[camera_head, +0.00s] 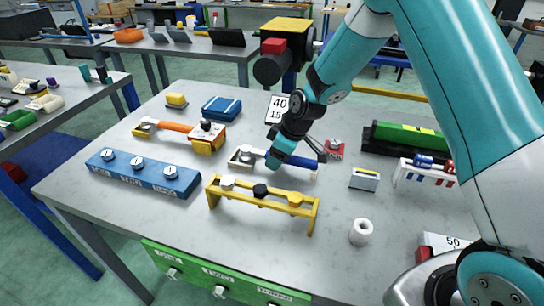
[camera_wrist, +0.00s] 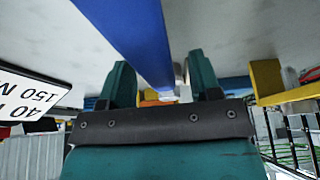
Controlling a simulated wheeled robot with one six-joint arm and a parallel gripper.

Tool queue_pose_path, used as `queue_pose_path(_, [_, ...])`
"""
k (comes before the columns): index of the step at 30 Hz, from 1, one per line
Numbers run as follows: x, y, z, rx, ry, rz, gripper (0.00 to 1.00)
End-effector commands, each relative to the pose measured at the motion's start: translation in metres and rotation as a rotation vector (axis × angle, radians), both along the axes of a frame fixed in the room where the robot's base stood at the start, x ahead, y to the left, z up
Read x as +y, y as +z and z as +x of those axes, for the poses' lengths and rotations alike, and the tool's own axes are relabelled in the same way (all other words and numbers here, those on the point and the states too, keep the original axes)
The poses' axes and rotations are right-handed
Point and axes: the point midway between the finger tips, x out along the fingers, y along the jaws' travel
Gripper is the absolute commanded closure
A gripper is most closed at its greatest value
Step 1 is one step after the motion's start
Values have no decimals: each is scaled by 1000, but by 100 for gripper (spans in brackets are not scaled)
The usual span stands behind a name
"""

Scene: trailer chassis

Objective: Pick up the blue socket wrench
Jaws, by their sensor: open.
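The blue socket wrench (camera_head: 307,162) lies across the middle of the workbench, its blue handle pointing right and its left end at a small pale holder (camera_head: 243,157). My gripper (camera_head: 287,154) is low over the handle and hides part of it. In the wrist view the handle (camera_wrist: 128,35) runs down from the top edge toward the gap between the two teal fingers of my gripper (camera_wrist: 163,85). The fingers are apart, and I see no grip on the handle. I cannot tell whether they touch it.
A yellow rack (camera_head: 262,199) with several knobs stands close in front. An orange-handled tool (camera_head: 175,127) lies to the left, behind a blue block (camera_head: 143,172). A white sign (camera_head: 277,108) stands behind my gripper. A white roll (camera_head: 361,232) and a small box (camera_head: 364,180) are to the right.

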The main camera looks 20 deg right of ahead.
Motion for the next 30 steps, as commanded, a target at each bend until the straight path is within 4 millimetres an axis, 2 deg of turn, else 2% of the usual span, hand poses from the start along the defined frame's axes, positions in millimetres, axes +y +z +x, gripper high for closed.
queue_pose_path(1, [0,0,0,0,0,0,43])
queue_pose_path(6, [0,0,0,0,0,0,82])
queue_pose_path(9, [0,0,0,0,0,0,100])
queue_pose_path(17, [0,2,1,-2,1,1,100])
queue_pose_path(22, [0,12,1,-5,0,1,100])
queue_pose_path(26, [0,31,1,-7,-1,1,100])
queue_pose_path(30, [0,64,2,-10,-1,1,100])
